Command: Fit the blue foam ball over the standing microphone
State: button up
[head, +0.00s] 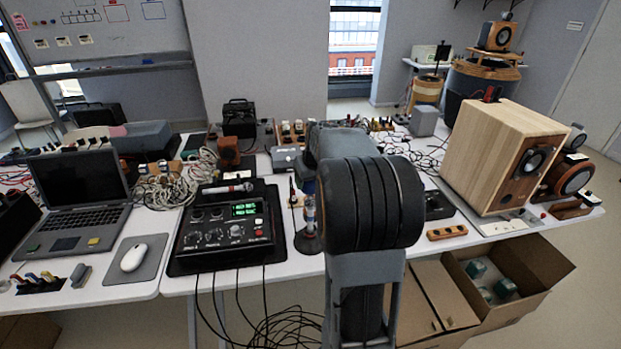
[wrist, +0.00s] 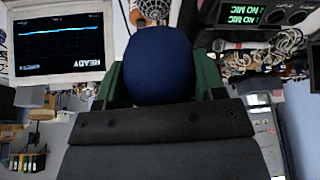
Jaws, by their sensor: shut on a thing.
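The blue foam ball (wrist: 158,65) is held between the green fingers of my gripper (wrist: 158,82) in the wrist view. A grey mesh head that looks like the microphone (wrist: 153,9) shows at the top edge of that view, just beyond the ball and partly cut off. I cannot tell whether ball and mesh touch. In the head view a slim upright thing on a round dark base (head: 308,242) stands right of the mixer, partly covered by my arm.
A black mixer (head: 225,235) with a lit green display, a handheld microphone (head: 227,188) lying at its back, and a laptop (head: 80,200) stand to the left. A wooden speaker (head: 502,155) stands right. Cables crowd the table; open boxes (head: 510,275) sit below its front edge.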

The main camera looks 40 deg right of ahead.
aim_at(311, 199)
jog(key=shift+f+b, duration=2.3)
jog(key=shift+f, duration=1)
jog(key=shift+f+b, duration=0.5)
jog(key=shift+f, duration=0.05)
jog(key=o, duration=1)
jog(key=shift+c, duration=0.2)
jog(key=shift+r, duration=0.1)
jog(key=p+v, duration=0.1)
jog(key=v, duration=1.2)
jog(key=shift+s+r, duration=0.2)
jog(key=shift+r, duration=0.15)
